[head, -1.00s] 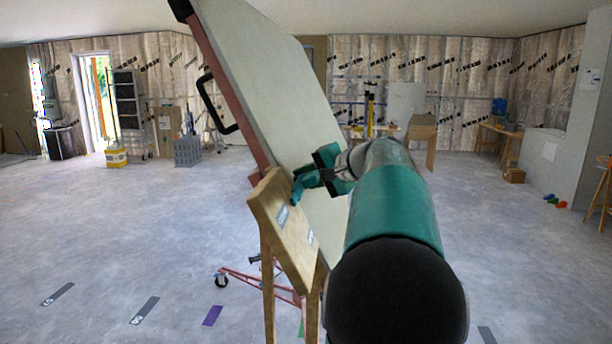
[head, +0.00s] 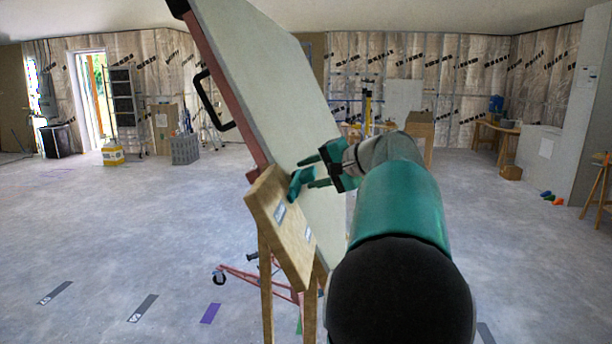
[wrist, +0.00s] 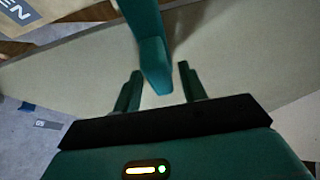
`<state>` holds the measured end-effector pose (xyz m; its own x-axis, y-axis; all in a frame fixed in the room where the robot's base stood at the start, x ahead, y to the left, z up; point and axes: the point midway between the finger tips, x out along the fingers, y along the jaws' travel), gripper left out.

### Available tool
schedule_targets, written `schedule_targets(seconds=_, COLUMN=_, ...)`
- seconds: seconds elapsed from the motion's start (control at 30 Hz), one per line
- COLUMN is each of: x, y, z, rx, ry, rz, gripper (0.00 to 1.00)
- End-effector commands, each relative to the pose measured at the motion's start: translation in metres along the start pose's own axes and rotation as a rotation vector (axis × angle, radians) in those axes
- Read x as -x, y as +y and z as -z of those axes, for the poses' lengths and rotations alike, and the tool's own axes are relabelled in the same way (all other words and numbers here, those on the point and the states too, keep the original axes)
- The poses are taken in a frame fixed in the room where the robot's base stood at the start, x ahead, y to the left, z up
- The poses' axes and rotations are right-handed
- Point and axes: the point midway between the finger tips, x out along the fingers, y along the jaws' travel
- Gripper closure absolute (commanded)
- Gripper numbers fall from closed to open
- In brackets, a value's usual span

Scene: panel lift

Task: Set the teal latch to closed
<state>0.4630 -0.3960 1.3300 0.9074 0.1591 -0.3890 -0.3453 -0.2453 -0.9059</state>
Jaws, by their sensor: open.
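The teal latch (head: 297,184) is a short bar at the upper edge of a wooden board (head: 268,205), in front of the tilted pale panel. In the wrist view the latch (wrist: 150,45) hangs down from the top, its end showing between my two fingers with a gap on each side. My gripper (head: 305,173) is open and empty at the latch; in the wrist view its fingertips (wrist: 160,72) point toward the panel. The board has two labels; the one in the wrist view (wrist: 15,12) ends in "EN". The latch's pivot is not clear.
The big pale panel (head: 270,80) leans on a red lift frame with a black handle (head: 212,100). The lift's red wheeled base (head: 245,275) stands on the floor below. Open concrete floor lies to the left; a wooden stool (head: 600,195) is at the far right.

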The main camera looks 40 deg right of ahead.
Motion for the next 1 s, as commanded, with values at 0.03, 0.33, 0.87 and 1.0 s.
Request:
schedule_targets(seconds=0.03, x=0.011, y=0.0, z=0.001, rx=0.0, ry=0.005, rz=0.0, gripper=0.58)
schedule_targets(seconds=0.33, x=0.078, y=0.0, z=0.001, rx=0.0, ry=0.004, rz=-0.001, gripper=0.58)
schedule_targets(seconds=0.87, x=0.113, y=0.0, z=0.0, rx=-0.001, ry=-0.001, rz=-0.001, gripper=0.58)
schedule_targets(seconds=1.0, x=0.113, y=0.0, z=0.0, rx=-0.001, ry=-0.001, rz=-0.001, gripper=0.58)
